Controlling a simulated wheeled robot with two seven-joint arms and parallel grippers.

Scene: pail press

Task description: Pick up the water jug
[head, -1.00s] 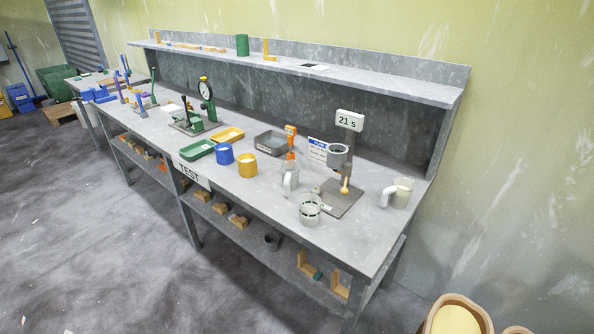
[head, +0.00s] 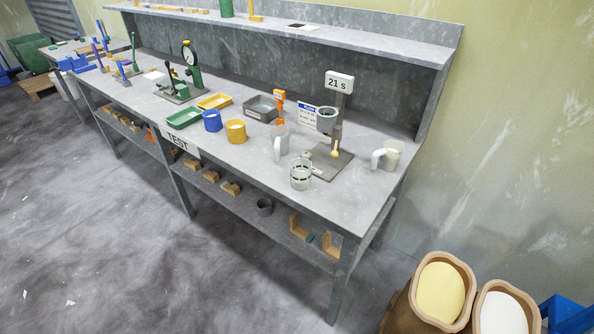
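A pale jug with a white handle on its left (head: 393,155) stands upright at the right end of the grey workbench (head: 340,196). A second greyish jug with a white handle (head: 282,141) stands left of the test stand. A clear cup with green marks (head: 301,175) stands in front of the stand. The frames do not show which of these holds water. The test stand (head: 329,160) has a grey cup holder, a yellow-tipped lever and a display reading "21 s". Neither of my grippers is in view.
A blue cup (head: 211,121), a yellow cup (head: 235,132), green and yellow trays and a grey tray (head: 262,108) stand further left. A shelf (head: 380,43) overhangs the bench's back. Two brown tubs (head: 400,312) stand at the lower right. The floor in front is open.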

